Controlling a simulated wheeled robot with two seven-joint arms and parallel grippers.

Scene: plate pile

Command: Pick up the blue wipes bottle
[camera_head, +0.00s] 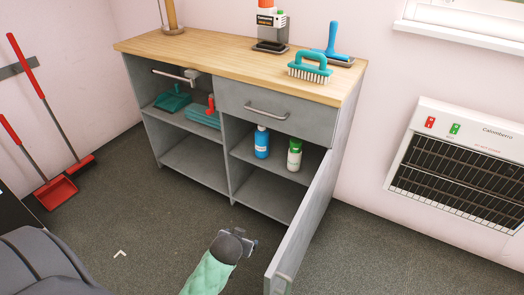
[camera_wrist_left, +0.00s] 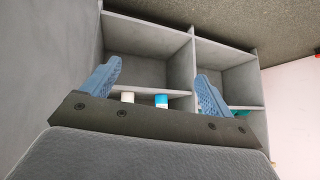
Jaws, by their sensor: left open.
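The blue wipes bottle (camera_head: 262,142) stands upright on the middle shelf of the right cabinet compartment, blue with a white cap. In the left wrist view, which looks upside down, part of it (camera_wrist_left: 161,102) shows between my fingers, cut off by the gripper body. A white bottle with a green top (camera_head: 294,155) stands to its right. My left gripper (camera_head: 251,246) is open and empty, out in front of the cabinet and well short of the bottle. Both blue fingers, widely spread, show in the left wrist view (camera_wrist_left: 157,72). My right gripper is not in view.
The open cabinet door (camera_head: 305,225) stands out to the right of my left gripper. A closed drawer (camera_head: 268,108) is above the bottles. Teal items (camera_head: 203,115) lie in the left compartment. A brush (camera_head: 310,68) is on the wooden top. The floor before the cabinet is clear.

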